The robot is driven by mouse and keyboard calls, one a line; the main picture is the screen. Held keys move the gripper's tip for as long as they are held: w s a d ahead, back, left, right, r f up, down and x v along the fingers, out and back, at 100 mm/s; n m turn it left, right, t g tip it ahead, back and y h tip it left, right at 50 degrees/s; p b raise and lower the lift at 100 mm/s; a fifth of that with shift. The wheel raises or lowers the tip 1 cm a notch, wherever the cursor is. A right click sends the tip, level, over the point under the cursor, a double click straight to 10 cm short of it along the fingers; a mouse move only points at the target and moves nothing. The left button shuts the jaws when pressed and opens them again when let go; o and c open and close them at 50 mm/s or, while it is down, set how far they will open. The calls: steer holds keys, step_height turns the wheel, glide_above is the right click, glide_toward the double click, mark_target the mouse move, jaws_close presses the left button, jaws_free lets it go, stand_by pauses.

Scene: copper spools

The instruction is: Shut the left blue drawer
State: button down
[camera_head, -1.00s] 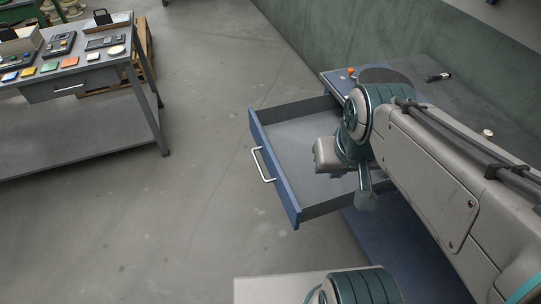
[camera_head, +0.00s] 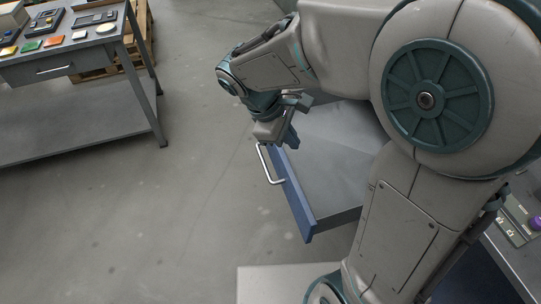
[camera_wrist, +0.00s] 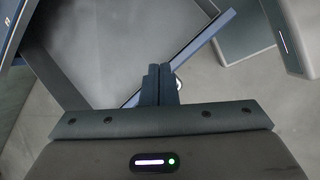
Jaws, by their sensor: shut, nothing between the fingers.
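The blue drawer (camera_head: 297,210) stands pulled out, its grey inside empty where it shows. Its silver handle (camera_head: 268,166) is on the outer side of the blue front panel. My gripper (camera_head: 291,138) is at the far end of that front panel, with its fingers shut and empty. In the wrist view the closed fingertips (camera_wrist: 160,70) overlap the blue front panel (camera_wrist: 205,37), and the handle shows partly behind them. I cannot tell whether the fingers touch the panel. My arm hides the drawer's back part and the cabinet behind it.
A grey workbench (camera_head: 85,125) with small coloured items and its own handled drawer stands at the left. A wooden pallet (camera_head: 140,40) is behind it. The floor between the workbench and the blue drawer is clear.

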mark_target(281, 173)
steer(key=w+a+f+n+t+h+b, duration=0.2)
steer(key=w+a+f+n+h+b, duration=0.15)
steer(key=a+f+n+b, duration=0.6)
steer(key=shift+m, duration=0.65)
steer(key=d+f+p, duration=0.1)
steer(key=f, duration=0.2)
steer(key=w+d+f+p, duration=0.1)
steer(key=d+f, duration=0.1)
steer(key=f, duration=0.2)
steer(key=w+d+f+p, duration=0.1)
steer(key=d+f, duration=0.1)
steer(key=f, duration=0.1)
steer(key=shift+w+d+f, duration=0.1)
steer(key=shift+w+f, duration=0.15)
steer(key=shift+f, duration=0.15)
steer(key=shift+d, duration=0.1)
steer(key=shift+d, duration=0.1)
